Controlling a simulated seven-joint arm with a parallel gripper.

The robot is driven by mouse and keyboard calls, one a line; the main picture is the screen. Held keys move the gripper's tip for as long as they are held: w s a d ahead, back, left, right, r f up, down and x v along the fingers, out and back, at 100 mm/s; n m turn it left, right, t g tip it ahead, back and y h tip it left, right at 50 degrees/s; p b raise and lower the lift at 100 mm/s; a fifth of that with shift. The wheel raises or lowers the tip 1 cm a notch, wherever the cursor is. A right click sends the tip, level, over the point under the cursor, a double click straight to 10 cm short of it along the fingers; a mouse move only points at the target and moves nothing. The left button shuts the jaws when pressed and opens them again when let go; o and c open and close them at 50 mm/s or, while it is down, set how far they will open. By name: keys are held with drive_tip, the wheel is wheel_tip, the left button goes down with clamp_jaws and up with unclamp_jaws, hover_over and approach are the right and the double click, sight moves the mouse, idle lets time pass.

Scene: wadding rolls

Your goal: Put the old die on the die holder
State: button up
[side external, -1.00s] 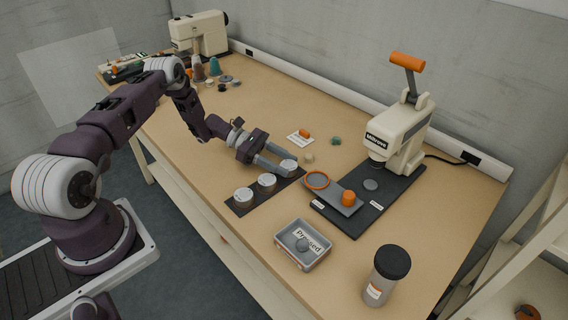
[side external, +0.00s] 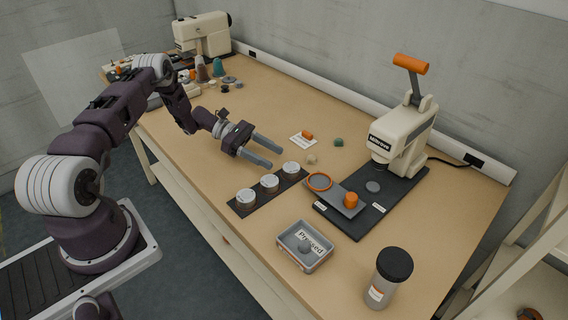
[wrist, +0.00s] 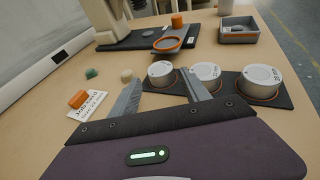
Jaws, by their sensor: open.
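The die holder is a dark strip (side external: 238,208) with three silver round dies on it. They are a near die (side external: 245,198), a middle die (side external: 269,183) and a far die (side external: 291,169). The pictures do not mark which is the old die. In the wrist view the far die (wrist: 161,76) sits on the strip's end, upright, just beyond my fingertips. The middle die (wrist: 206,75) and near die (wrist: 259,80) show size labels. My gripper (side external: 277,157) is open and empty, low over the table, apart from the far die. The press (side external: 398,140) has an empty orange ring seat (side external: 320,181) on its sliding plate.
A grey "Pressed" tray (side external: 305,246) and a black-lidded jar (side external: 388,278) stand at the front. An orange block (side external: 307,134) on a white card, a green lump (side external: 338,142) and a pale wad (side external: 311,159) lie near my gripper.

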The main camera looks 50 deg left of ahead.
drive_tip(key=v, duration=0.6)
drive_tip(key=shift+a+r, duration=0.1)
drive_tip(key=s+d+r+m+g+y, duration=0.35)
drive_tip(key=d+r+m, duration=0.35)
drive_tip(key=r, duration=0.5)
drive_tip(key=s+d+r+m+g+y, duration=0.2)
drive_tip(key=s+d+r+m+y, duration=0.3)
drive_tip(key=d+r, duration=0.6)
drive_tip(key=s+d+r+m+t+y, duration=0.1)
drive_tip(key=s+r+m+t+y, duration=0.1)
drive_tip(key=s+m, duration=0.3)
drive_tip(key=s+d+r+m+t+y, duration=0.1)
drive_tip(key=s+r+m+t+y, duration=0.2)
drive_tip(key=s, duration=1.1)
drive_tip(key=m, duration=0.2)
drive_tip(key=shift+s+d+r+m, duration=0.25)
drive_tip(key=shift+s+r+m, duration=0.1)
drive_tip(key=shift+m, duration=0.05)
